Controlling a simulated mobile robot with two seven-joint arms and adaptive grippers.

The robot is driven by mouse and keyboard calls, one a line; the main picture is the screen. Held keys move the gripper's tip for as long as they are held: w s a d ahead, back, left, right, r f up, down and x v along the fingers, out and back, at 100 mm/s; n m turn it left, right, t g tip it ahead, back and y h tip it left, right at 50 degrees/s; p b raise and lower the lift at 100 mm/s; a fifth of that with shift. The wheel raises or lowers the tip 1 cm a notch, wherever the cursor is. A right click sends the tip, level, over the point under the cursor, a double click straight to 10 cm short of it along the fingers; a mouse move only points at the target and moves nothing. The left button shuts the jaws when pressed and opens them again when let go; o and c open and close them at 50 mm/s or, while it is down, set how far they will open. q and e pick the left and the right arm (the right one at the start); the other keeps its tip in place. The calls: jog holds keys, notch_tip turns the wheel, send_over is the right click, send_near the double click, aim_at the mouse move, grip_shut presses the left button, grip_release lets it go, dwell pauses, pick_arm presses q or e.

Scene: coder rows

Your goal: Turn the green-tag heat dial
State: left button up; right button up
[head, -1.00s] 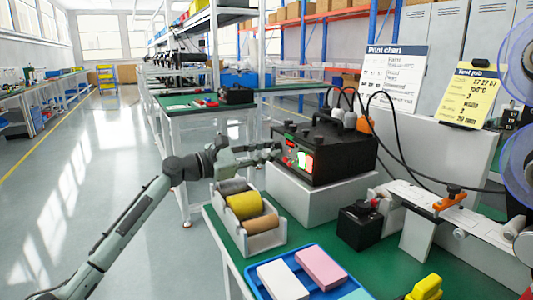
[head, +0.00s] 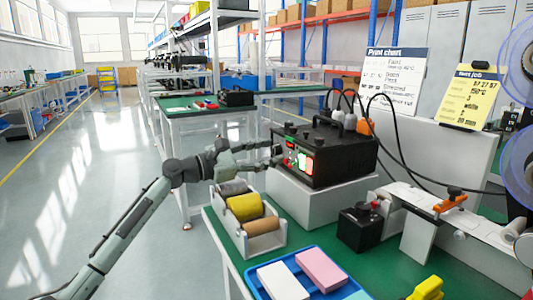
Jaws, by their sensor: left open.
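A black control box (head: 340,150) stands on a white block (head: 320,203) on the green-topped bench. Its left-facing front carries lit red and green displays (head: 304,161) and small controls. The green-tag heat dial cannot be made out clearly at this size; my gripper partly covers that face. My left gripper (head: 277,156) is open, its fingertips close to the front of the box beside the lit displays. I cannot tell whether it touches a dial. My right gripper is not in view.
A white holder with grey, yellow and brown rolls (head: 244,208) stands below my left gripper. A blue tray (head: 258,287) holds coloured blocks. A small black box with a red knob (head: 361,226) stands at right. Black cables loop behind the control box.

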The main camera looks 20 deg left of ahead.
pick_arm(q)
jog(key=v, duration=1.1)
jog(key=shift+s+a, duration=0.2)
jog(key=shift+s, duration=0.15)
jog(key=shift+a, duration=0.15)
